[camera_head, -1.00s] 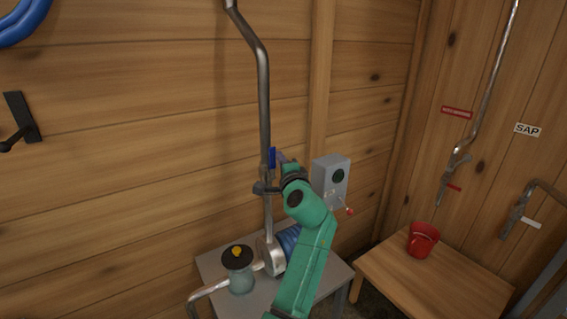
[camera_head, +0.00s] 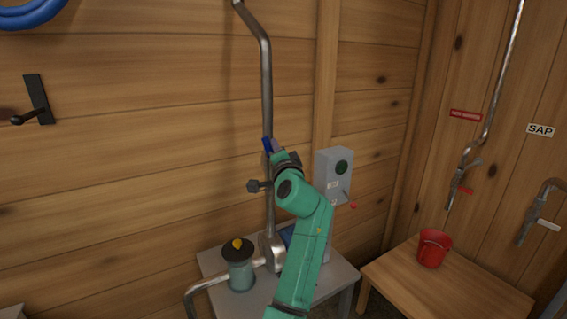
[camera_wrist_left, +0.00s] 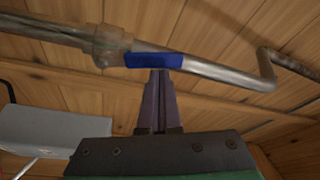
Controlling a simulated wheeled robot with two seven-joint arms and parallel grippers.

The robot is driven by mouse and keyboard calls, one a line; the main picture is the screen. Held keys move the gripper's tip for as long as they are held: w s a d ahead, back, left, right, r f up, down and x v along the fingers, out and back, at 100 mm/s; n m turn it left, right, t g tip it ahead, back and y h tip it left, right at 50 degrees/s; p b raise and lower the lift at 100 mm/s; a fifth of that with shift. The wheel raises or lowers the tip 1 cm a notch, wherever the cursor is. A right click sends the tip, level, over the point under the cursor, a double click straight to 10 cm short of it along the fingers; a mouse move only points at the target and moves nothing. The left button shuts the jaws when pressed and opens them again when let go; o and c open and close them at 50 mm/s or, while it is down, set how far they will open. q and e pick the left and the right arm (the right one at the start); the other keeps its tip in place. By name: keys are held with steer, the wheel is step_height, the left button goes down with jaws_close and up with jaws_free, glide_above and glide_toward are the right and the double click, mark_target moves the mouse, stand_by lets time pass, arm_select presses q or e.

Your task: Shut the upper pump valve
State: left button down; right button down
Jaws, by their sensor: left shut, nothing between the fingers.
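The upper pump valve's blue handle (camera_head: 267,145) is on the vertical metal pipe (camera_head: 267,95) above the pump. In the left wrist view, the blue handle (camera_wrist_left: 153,61) lies roughly along the pipe (camera_wrist_left: 215,72), close to a fitting (camera_wrist_left: 108,45). My left gripper (camera_head: 273,149), on the green arm, is at the handle. In the wrist view its fingers (camera_wrist_left: 158,73) are together with nothing between them, and their tips meet the handle's lower edge. I cannot tell whether they press on it. The arm hides part of the pump and the lower valve area. My right gripper is out of view.
A grey control box (camera_head: 333,175) is on the wall right of the arm. The grey pump table (camera_head: 345,271) holds a jar with a black lid (camera_head: 239,268). A red bucket (camera_head: 433,248) stands on a wooden table (camera_head: 455,287). Another pipe (camera_head: 492,100) runs down the right wall.

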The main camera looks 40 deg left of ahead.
arm_select(q)
steer(key=s+a+f+n+g+y+b, duration=0.2)
steer(key=n+b, duration=1.1)
steer(key=b, duration=0.7)
steer(key=shift+s+f+g+y+b, duration=0.3)
steer(key=shift+s+f+g+y, duration=0.3)
steer(key=shift+s+f+y, duration=0.75)
steer(key=shift+s+f+h, duration=0.2)
steer(key=shift+h, duration=0.05)
